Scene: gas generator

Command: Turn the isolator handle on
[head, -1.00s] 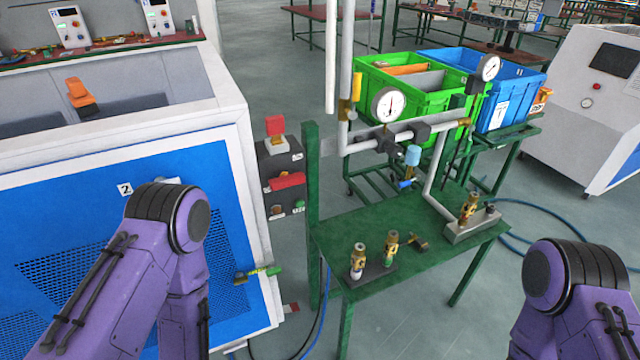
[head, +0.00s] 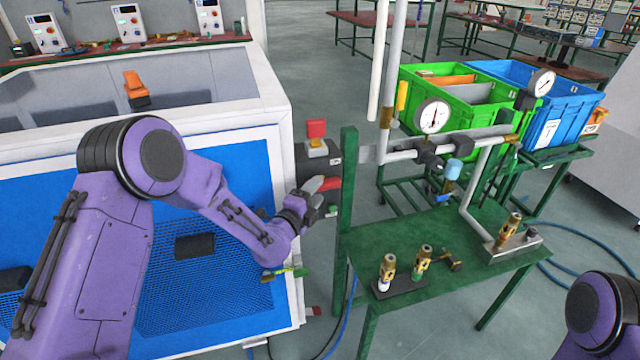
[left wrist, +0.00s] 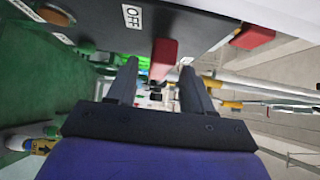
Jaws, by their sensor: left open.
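The isolator handle (head: 330,184) is a red bar on the front of a dark box (head: 318,155) beside a green post. In the left wrist view the red handle (left wrist: 163,58) sticks out by an OFF label (left wrist: 132,16). My left gripper (head: 312,194) is at the box, in front of the handle, and partly covers it. In the left wrist view its two fingers (left wrist: 158,70) are apart, with the handle's end showing in the gap near the tips. I cannot tell whether they touch it. My right gripper is out of view.
A red block on a yellow base (head: 317,132) tops the box. The green post (head: 347,190) stands close on the right, with pipes, a gauge (head: 432,116) and a green table (head: 420,245) beyond. A blue-fronted machine (head: 225,270) lies under my left arm.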

